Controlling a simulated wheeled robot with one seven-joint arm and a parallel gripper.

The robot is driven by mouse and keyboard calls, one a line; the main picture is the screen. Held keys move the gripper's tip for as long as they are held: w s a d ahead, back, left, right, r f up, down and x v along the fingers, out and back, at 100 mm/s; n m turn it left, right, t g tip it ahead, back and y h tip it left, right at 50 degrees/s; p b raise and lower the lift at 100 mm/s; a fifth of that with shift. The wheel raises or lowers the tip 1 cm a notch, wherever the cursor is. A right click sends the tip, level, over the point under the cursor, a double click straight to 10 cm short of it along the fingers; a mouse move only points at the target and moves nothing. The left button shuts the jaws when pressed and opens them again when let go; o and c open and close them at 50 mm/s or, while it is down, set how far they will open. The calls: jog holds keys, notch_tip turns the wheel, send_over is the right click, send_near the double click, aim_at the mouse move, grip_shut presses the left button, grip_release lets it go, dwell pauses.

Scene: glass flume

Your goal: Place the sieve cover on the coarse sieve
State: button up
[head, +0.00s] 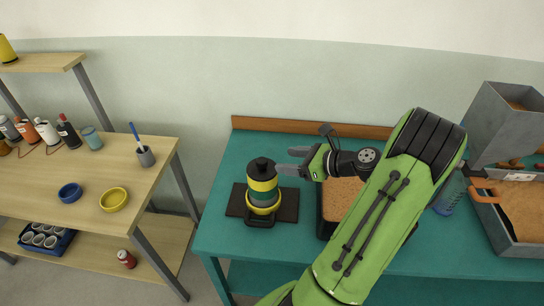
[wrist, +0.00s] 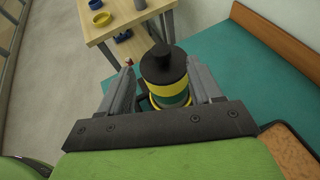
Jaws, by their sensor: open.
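The black sieve cover (head: 261,167), with a knob on top, sits level on top of a stack of round yellow and green sieves (head: 263,187). Which band is the coarse sieve I cannot tell. My gripper (head: 284,161) is open and empty, just right of the cover at about its height, fingers pointing left towards it. In the wrist view the cover (wrist: 162,66) shows between the two open fingers, in line with the gap and apart from them. The sieves (wrist: 172,95) show below it, partly hidden by the gripper body.
The stack stands on a dark mat (head: 235,200) on the teal table (head: 215,228). A sand tray (head: 342,195) is right of it, partly behind my arm. A grey hopper (head: 497,120) stands far right. A wooden shelf bench (head: 90,180) with bottles and bowls is left.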

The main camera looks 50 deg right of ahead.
jog(key=w+a+r+n+g, duration=0.1)
jog(key=a+r+n+g, duration=0.25)
jog(key=a+n, duration=0.6)
jog(key=w+a+r+n+g, duration=0.1)
jog(key=a+r+n+g, duration=0.1)
jog(key=a+n+g, duration=0.5)
jog(key=s+a+r+n+t+h, duration=0.3)
jog(key=s+a+n, duration=0.9)
jog(key=n, duration=0.4)
jog(key=shift+s+r+h, duration=0.3)
jog(key=shift+s+r, duration=0.3)
jog(key=shift+r, duration=0.3)
jog(key=shift+a+n, duration=0.15)
jog(key=shift+n, duration=0.1)
